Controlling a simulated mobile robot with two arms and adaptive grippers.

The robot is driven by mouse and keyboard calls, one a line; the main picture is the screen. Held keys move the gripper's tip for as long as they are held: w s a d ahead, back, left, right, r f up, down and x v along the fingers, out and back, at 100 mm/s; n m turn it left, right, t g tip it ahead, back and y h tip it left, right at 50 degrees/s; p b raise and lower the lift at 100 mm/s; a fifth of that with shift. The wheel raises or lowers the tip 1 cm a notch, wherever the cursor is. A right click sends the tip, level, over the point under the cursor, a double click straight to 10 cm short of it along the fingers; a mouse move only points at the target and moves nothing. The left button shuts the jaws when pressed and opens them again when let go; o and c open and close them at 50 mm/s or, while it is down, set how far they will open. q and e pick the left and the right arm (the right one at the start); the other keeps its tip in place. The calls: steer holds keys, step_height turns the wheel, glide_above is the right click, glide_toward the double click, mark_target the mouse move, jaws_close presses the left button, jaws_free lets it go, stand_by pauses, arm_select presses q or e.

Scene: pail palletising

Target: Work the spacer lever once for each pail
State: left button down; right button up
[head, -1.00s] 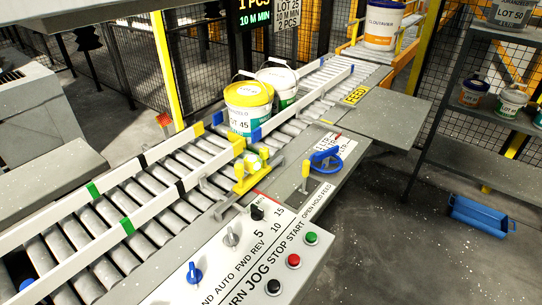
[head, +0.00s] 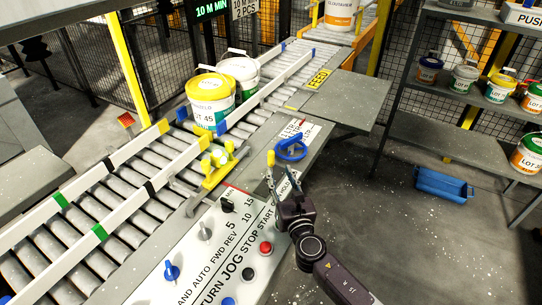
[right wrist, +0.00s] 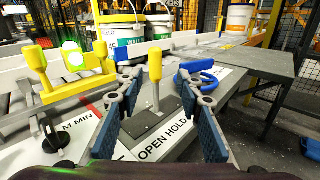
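The spacer lever (head: 271,158) is a grey post with a yellow knob, upright on a plate marked OPEN HOLD FEED. In the right wrist view the lever (right wrist: 155,85) stands between and beyond my spread fingers, with no clear contact. My right gripper (head: 281,180) is open and empty beside the lever; its fingers also show in the right wrist view (right wrist: 164,112). A yellow-lidded LOT 45 pail (head: 209,112) and a white pail (head: 243,72) behind it stand on the roller conveyor (head: 150,175). Another white and orange pail (head: 340,15) stands farther up. My left gripper is out of view.
A blue handwheel (head: 291,148) sits just past the lever. A yellow bracket (head: 217,168) with lit lamps stands left of it. The control panel (head: 215,260) has knobs and buttons. Shelves with pails and a blue tray (head: 443,186) are at right. Open floor lies between.

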mark_target(272, 160)
steer(key=shift+n, duration=0.5)
steer(key=w, duration=0.2)
steer(key=w+a+b, duration=0.1)
steer(key=w, duration=0.2)
steer(key=w+a, duration=0.1)
steer(key=w, duration=0.2)
steer(key=shift+a+r+b, duration=0.1)
steer(key=shift+r+b, duration=0.15)
steer(key=shift+b, duration=0.1)
steer(key=shift+s, duration=0.1)
steer(key=shift+c, duration=0.4)
jaws_close()
